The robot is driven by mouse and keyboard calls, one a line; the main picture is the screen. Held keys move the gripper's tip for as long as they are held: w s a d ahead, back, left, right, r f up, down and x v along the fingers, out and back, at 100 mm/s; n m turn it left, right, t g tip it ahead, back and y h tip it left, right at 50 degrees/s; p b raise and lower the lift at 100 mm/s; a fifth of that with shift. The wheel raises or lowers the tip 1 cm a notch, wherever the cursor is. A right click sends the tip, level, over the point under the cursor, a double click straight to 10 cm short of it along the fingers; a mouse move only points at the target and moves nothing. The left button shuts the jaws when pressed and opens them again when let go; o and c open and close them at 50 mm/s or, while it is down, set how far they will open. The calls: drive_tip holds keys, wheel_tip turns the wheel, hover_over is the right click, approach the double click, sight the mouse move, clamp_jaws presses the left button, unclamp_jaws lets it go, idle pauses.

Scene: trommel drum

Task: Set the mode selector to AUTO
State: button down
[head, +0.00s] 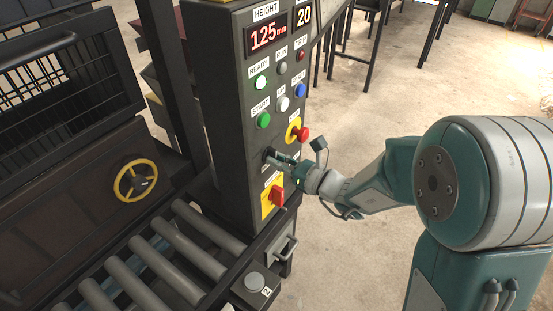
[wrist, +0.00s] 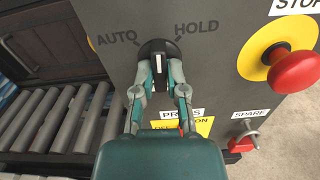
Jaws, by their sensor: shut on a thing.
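The mode selector (wrist: 154,47) is a black round knob on the dark control panel, with AUTO printed at its upper left and HOLD at its upper right. A pale pointer mark on it points about straight up in the wrist view, between the two words. My gripper (wrist: 159,83) is shut on the selector, a finger on each side, hiding its lower part. In the head view my gripper (head: 277,159) meets the panel below the red emergency button; the selector is mostly hidden there.
A red mushroom button (wrist: 292,71) on a yellow ring stands out just right of the selector. A red rotary switch (head: 277,195) on a yellow plate is below. Green, white and blue buttons are above. A roller conveyor (head: 165,262) lies at left; open floor is at right.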

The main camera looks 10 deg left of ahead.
drive_tip(key=shift+f+n, duration=0.2)
drive_tip(key=shift+n, duration=4.7)
drive_tip(key=c, duration=0.7)
unclamp_jaws()
drive_tip(key=shift+r, duration=0.1)
drive_tip(key=shift+d, duration=0.1)
drive_tip(key=v, duration=1.1)
drive_tip(key=shift+d, duration=0.45)
